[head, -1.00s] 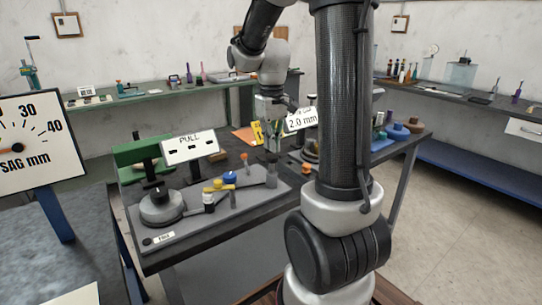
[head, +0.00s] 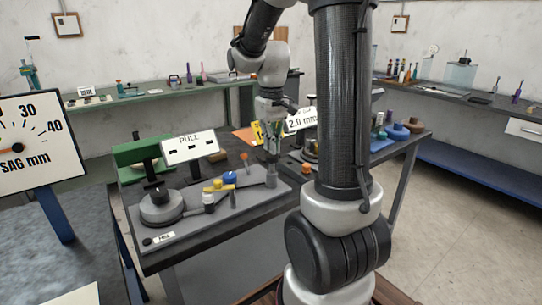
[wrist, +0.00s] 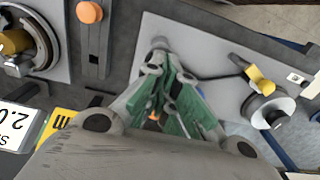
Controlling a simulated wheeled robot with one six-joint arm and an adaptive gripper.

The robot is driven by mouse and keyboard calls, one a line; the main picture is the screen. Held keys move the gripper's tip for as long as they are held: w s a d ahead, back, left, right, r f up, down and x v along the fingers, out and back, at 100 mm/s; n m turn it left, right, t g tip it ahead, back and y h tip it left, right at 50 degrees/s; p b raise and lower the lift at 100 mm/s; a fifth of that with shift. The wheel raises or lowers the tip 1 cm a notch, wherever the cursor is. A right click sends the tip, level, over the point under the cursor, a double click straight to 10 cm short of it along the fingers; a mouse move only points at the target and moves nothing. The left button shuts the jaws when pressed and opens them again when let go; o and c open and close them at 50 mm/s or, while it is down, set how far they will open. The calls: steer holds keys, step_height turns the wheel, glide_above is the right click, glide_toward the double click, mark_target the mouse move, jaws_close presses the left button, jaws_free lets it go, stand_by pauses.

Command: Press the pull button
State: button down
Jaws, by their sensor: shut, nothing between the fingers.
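A sign reading PULL (head: 189,147) stands at the back of a grey base plate (head: 190,235) on the dark bench. A small dark round button (head: 147,241) sits at the plate's near left corner, beside a small white label (head: 164,238) too small to read surely. My gripper (head: 271,150) is shut and empty above the plate's far right end, near a grey post (head: 271,177) and well away from that button. In the wrist view my green-padded fingers (wrist: 160,75) come together over the plate, with a small orange spot showing between their linkages.
A round weight (head: 161,208), a yellow lever (head: 216,188) and a blue knob (head: 229,178) stand on the plate. An orange knob (head: 244,157) is left of my gripper. A 2.0 mm sign (head: 301,119) stands behind it. A sag dial (head: 35,143) is at far left.

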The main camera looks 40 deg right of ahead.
mark_target(272, 156)
steer(key=shift+f, duration=1.7)
steer(key=shift+r, duration=0.1)
step_height(272, 156, up, 11)
stand_by(0.5)
steer(key=s+a+t, duration=0.2)
steer(key=s+a, duration=0.1)
steer(key=s, duration=0.5)
steer(key=s+a+t, duration=0.2)
steer(key=s+a, duration=0.2)
steer(key=s, duration=0.4)
steer(key=shift+s+a, duration=0.3)
